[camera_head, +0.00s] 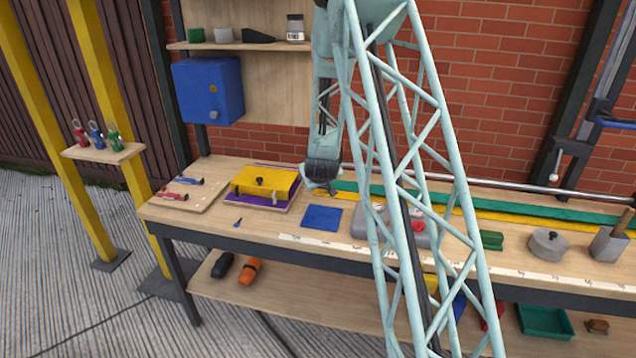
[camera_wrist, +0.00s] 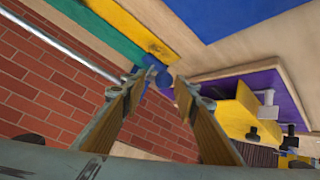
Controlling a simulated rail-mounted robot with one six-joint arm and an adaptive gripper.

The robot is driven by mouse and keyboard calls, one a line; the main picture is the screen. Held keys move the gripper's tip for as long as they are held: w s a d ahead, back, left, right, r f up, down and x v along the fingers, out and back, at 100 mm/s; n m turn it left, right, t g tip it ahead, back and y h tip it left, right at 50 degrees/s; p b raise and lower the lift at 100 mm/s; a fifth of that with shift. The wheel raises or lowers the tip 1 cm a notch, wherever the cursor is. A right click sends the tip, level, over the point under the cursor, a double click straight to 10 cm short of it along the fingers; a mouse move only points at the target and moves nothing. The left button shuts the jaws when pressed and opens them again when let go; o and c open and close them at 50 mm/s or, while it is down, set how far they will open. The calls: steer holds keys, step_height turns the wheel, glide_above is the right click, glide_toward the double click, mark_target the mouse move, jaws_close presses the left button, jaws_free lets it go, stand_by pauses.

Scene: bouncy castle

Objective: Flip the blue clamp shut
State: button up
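A blue clamp (camera_head: 188,181) lies on a light wooden board at the left end of the bench, behind a red clamp (camera_head: 173,196). It is too small to tell how its handle stands. My gripper (camera_head: 320,186) is well to the right of it, above the back of the bench. In the wrist view my gripper (camera_wrist: 160,82) shows two fingers spread apart with no object clearly held. The blue clamp on the board is not seen in the wrist view.
A yellow box-like fixture on a purple base (camera_head: 262,200) stands between the blue clamp and my gripper. A blue square (camera_head: 322,217) lies flat in front of my gripper. A blue cabinet (camera_head: 208,88) hangs above the bench's left end. A small shelf (camera_head: 104,152) stands farther left.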

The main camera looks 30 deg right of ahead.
steer(key=v, duration=0.7)
steer(key=shift+s+a, duration=0.2)
stand_by(0.4)
steer(key=s+a+r+n+g+y, duration=0.1)
steer(key=s+a+r+y, duration=0.1)
steer(key=s+a+r, duration=0.75)
steer(key=s+a+r+y, duration=0.2)
steer(key=s+a+r, duration=0.5)
steer(key=a+r, duration=0.5)
steer(key=s+a+r+g, duration=0.1)
steer(key=s+a, duration=0.3)
steer(key=s, duration=0.8)
steer(key=s+a+r+g, duration=0.1)
steer(key=s+a, duration=0.3)
steer(key=s, duration=0.8)
steer(key=s+a+r+n+g+y, duration=0.1)
steer(key=s+a, duration=0.3)
steer(key=s, duration=0.8)
steer(key=shift+a+r, duration=0.25)
steer(key=shift+r, duration=0.55)
